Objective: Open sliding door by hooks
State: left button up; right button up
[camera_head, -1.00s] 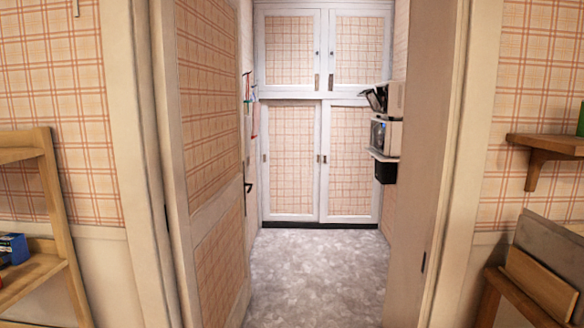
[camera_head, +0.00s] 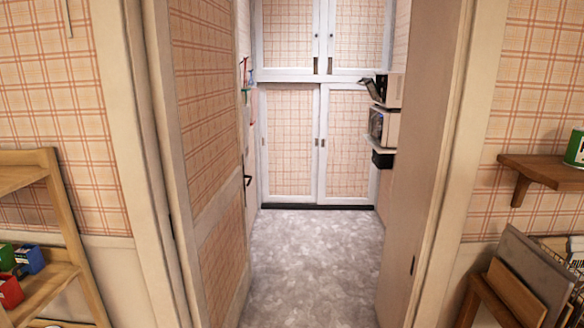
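A white cabinet with plaid panels stands at the far end of the room beyond the doorway. Its lower left door (camera_head: 290,150) and lower right door (camera_head: 347,150) are shut side by side, with small dark pulls (camera_head: 319,143) near the middle seam. Two upper doors (camera_head: 322,40) above them are also shut. A plaid door leaf (camera_head: 208,150) stands open at the left of the doorway, with a dark handle (camera_head: 247,181) on its far edge. A plain panel (camera_head: 420,150) lines the right of the opening and has a small dark fitting (camera_head: 412,265). Neither gripper is in view.
Grey mottled floor (camera_head: 310,255) is clear through the doorway. A wooden shelf unit (camera_head: 75,240) with small boxes stands at the left. At the right are a wall shelf (camera_head: 545,172) and leaning boards (camera_head: 535,275). Appliances (camera_head: 383,125) sit on the inner right wall.

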aim_at(288, 113)
jog(key=i, duration=8)
jog(key=u, duration=0.6)
